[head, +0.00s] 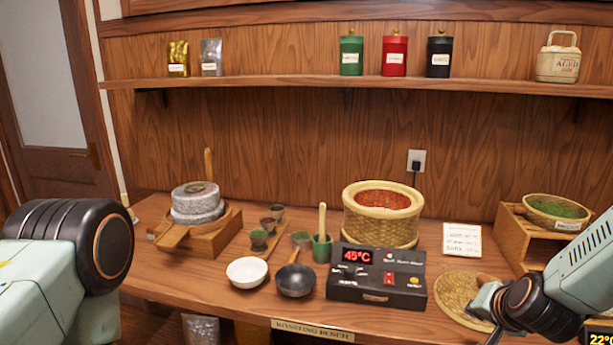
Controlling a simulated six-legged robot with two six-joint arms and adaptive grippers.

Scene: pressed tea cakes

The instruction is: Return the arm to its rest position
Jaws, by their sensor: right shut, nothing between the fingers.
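My right arm comes in from the right edge. Its gripper (482,300) is low over the right part of the bench, in front of a round woven mat (449,302), and covers part of it. The gripper looks shut with nothing in it. Its fingers are small and partly hidden by the dark wrist joint. Whether it touches the mat, I cannot tell. Only a thick link of my left arm shows at the lower left; its gripper is out of view.
On the wooden bench (330,311) stand a stone mill (198,204), a white bowl (246,272), a dark pan (296,281), a control box (376,277) reading 45°C and a woven basket (381,232). A wooden stand (524,239) with a tea basket (556,210) is near my right arm.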

